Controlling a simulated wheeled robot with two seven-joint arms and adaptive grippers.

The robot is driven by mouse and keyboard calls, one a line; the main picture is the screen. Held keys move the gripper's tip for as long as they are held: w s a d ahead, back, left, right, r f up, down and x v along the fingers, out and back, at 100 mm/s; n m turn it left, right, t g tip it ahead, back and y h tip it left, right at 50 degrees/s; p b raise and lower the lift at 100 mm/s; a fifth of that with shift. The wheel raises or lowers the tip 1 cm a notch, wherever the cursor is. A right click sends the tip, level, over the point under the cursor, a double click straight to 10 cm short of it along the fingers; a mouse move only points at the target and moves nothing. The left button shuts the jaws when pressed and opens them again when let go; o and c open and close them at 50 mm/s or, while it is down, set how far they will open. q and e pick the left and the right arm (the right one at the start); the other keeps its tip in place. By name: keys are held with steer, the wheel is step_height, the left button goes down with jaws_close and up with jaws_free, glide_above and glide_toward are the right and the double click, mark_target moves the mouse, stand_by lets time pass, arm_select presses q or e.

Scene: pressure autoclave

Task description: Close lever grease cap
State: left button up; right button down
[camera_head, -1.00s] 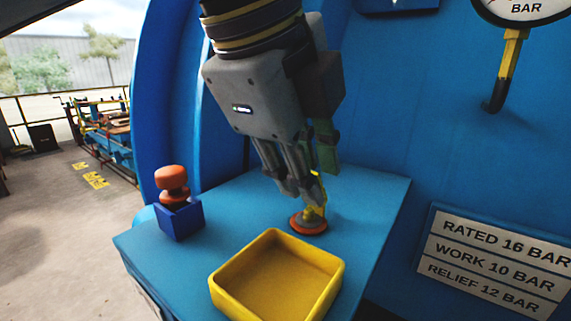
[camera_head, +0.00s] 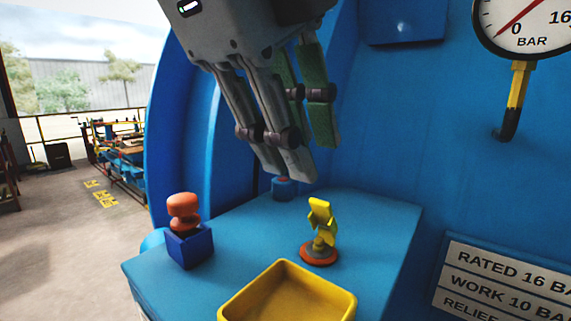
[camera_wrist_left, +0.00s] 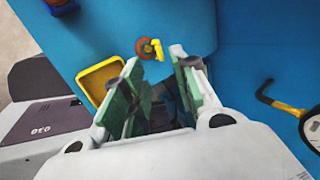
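The lever grease cap (camera_head: 319,238) stands on the blue ledge, with an orange-red round base and a yellow lever sticking up from it. It also shows in the left wrist view (camera_wrist_left: 150,48), beyond the fingertips. My left gripper (camera_head: 303,163) is above and behind the cap in the head view, apart from it. Its green-padded fingers are spread with a gap between them in the left wrist view (camera_wrist_left: 157,62), and nothing is held. My right gripper is in neither view.
A yellow tray (camera_head: 290,272) sits in front of the cap. An orange knob on a blue block (camera_head: 187,246) stands to the left. A small blue cylinder (camera_head: 284,188) is behind. The blue wall carries a pressure gauge (camera_head: 527,22) and a rating plate (camera_head: 505,280).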

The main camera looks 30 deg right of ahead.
arm_select(q)
steer(key=shift+v, duration=1.75)
